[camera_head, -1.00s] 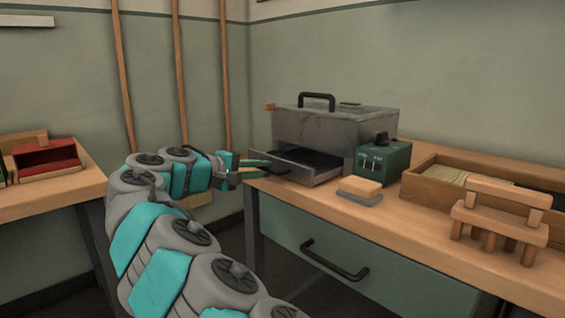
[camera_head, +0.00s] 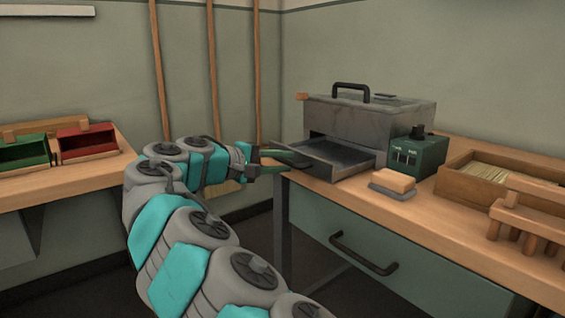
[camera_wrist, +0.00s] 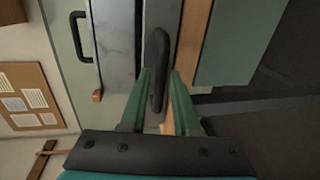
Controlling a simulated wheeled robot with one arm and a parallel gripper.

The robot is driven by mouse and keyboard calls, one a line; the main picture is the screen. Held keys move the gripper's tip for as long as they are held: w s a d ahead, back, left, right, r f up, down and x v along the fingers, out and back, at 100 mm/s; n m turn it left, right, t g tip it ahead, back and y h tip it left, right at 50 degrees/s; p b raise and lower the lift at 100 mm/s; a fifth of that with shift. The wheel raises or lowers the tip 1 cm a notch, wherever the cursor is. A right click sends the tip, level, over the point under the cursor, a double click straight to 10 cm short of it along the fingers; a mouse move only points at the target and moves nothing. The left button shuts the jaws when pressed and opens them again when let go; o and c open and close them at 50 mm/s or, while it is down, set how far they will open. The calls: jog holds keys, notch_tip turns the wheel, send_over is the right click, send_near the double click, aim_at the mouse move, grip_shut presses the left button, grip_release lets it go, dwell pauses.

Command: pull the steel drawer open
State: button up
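The steel drawer (camera_head: 347,153) sticks out of the front of a grey steel box (camera_head: 375,122) on the wooden bench. It stands partly open, and its hollow inside shows. My gripper (camera_head: 287,162) is at the drawer's front, coming from the left. In the wrist view, the green fingers of my gripper (camera_wrist: 161,80) lie on either side of the dark bar handle (camera_wrist: 158,45) and appear closed on it. The exact finger contact is small and partly hidden in the head view.
A green switch box (camera_head: 420,155) and a sponge-like block (camera_head: 393,181) stand right of the drawer. A wooden tray (camera_head: 460,186) and a small wooden rack (camera_head: 525,222) lie farther right. A green bench drawer (camera_head: 345,222) is below. Green and red bins (camera_head: 88,143) stand on the left bench.

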jog(key=v, duration=0.7)
jog(key=shift+a, duration=0.3)
jog(key=shift+s, duration=0.15)
